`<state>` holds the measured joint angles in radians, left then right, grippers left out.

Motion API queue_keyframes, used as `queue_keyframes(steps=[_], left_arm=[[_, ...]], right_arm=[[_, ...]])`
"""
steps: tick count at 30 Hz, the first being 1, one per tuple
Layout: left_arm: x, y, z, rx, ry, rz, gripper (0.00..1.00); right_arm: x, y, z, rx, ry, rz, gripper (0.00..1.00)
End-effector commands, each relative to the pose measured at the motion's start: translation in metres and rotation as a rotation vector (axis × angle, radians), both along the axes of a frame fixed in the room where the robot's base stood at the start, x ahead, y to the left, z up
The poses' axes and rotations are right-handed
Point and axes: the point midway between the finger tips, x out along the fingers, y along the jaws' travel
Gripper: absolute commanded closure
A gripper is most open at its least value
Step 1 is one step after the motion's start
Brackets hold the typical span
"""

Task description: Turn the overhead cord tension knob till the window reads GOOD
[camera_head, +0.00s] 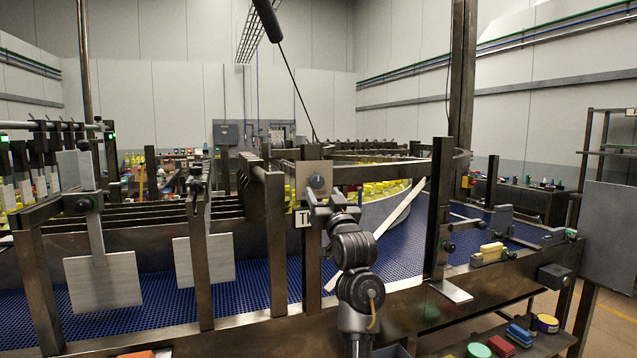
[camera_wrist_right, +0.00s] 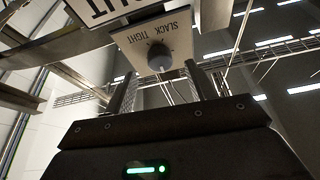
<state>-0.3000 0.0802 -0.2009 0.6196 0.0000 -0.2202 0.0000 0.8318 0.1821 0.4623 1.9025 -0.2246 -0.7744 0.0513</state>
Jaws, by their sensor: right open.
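The round dark tension knob (camera_head: 318,181) sits on a light grey box front at the middle of the head view. In the right wrist view the knob (camera_wrist_right: 160,57) shows upside down beside the words SLACK and TIGHT. My right gripper (camera_head: 328,199) is just below and in front of the knob. In the wrist view my right gripper (camera_wrist_right: 160,72) is open, its fingers apart on either side of the knob; I cannot tell whether they touch it. I see no window reading in either view. My left gripper is not in view.
A white sign (camera_head: 302,218) with large letters hangs below the knob box, partly hidden by my arm. Dark metal posts stand close on both sides, such as the right post (camera_head: 438,215). A blue conveyor belt (camera_head: 405,244) runs behind. Bottles stand farther back.

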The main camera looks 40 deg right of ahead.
Motion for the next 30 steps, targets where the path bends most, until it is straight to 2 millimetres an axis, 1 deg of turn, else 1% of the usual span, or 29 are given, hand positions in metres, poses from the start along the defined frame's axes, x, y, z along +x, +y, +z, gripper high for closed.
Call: queue_keyframes(steps=[1, 3, 6, 9, 19, 20, 27, 30], left_arm=[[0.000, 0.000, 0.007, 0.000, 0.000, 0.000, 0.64], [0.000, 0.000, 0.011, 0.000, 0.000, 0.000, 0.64], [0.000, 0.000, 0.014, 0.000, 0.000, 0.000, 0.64], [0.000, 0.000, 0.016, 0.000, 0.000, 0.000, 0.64], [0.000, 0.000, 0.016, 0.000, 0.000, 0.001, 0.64], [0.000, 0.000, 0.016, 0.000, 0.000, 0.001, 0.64], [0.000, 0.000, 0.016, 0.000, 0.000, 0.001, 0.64], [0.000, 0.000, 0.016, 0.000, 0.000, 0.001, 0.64]], right_arm=[[0.008, -0.003, 0.007, 0.003, 0.002, 0.001, 0.44], [0.017, -0.007, 0.011, 0.002, 0.000, 0.001, 0.44], [0.027, -0.011, 0.014, 0.003, 0.001, 0.000, 0.44], [0.034, -0.013, 0.016, 0.002, 0.001, 0.000, 0.44], [0.037, -0.014, 0.016, 0.000, 0.000, -0.001, 0.44], [0.037, -0.014, 0.016, 0.000, 0.000, -0.001, 0.46], [0.037, -0.014, 0.016, 0.000, 0.000, -0.001, 0.77], [0.037, -0.014, 0.016, 0.000, 0.000, -0.001, 0.89]])
